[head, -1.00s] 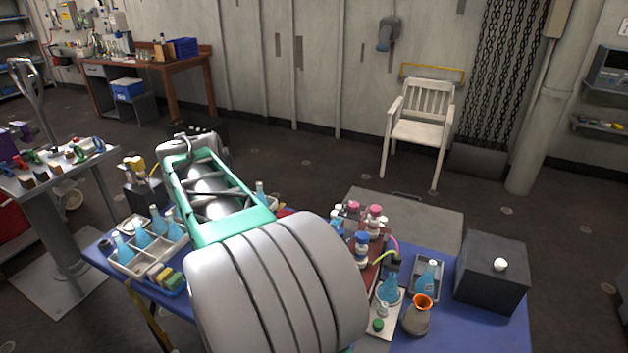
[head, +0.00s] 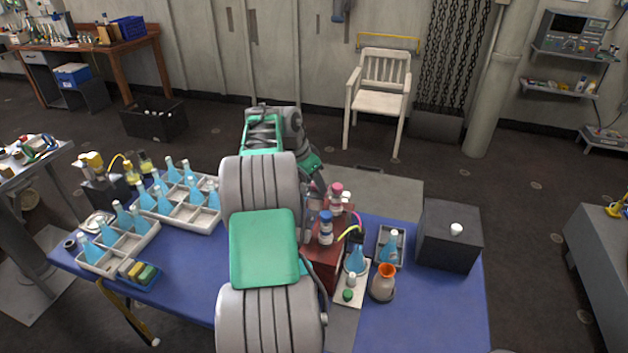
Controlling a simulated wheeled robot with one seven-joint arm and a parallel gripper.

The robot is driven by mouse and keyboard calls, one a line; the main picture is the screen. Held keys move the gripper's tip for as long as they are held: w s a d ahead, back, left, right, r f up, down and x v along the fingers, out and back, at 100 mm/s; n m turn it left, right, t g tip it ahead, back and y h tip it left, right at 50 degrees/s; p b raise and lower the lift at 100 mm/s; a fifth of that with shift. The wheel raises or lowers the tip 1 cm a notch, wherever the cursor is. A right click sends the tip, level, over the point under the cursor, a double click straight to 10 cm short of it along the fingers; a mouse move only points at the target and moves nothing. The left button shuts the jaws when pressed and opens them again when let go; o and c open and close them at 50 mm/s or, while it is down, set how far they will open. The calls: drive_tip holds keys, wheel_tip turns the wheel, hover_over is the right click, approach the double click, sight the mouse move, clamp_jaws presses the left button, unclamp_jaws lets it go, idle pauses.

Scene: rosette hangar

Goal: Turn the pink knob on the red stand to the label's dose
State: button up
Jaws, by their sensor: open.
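The red stand (head: 320,275) is on the blue table, just right of my arm, which hides its left part. Small bottle-like units with coloured tops stand on it. A pink knob (head: 337,188) tops one at the back, and a blue top (head: 326,217) is in front of it. White labels show below the tops, but their print is too small to read. My gripper (head: 315,188) is small and partly hidden at the stand's back left, close to the pink knob. It is open; I cannot tell whether it touches anything.
White trays (head: 118,250) of blue flasks fill the table's left. Right of the stand are a flask on a white plate (head: 342,297), an orange-rimmed beaker (head: 382,288), a grey tray (head: 378,262) and a black box (head: 449,240). The table's front right (head: 425,315) is clear.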

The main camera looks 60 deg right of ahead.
clamp_jaws()
idle(0.5)
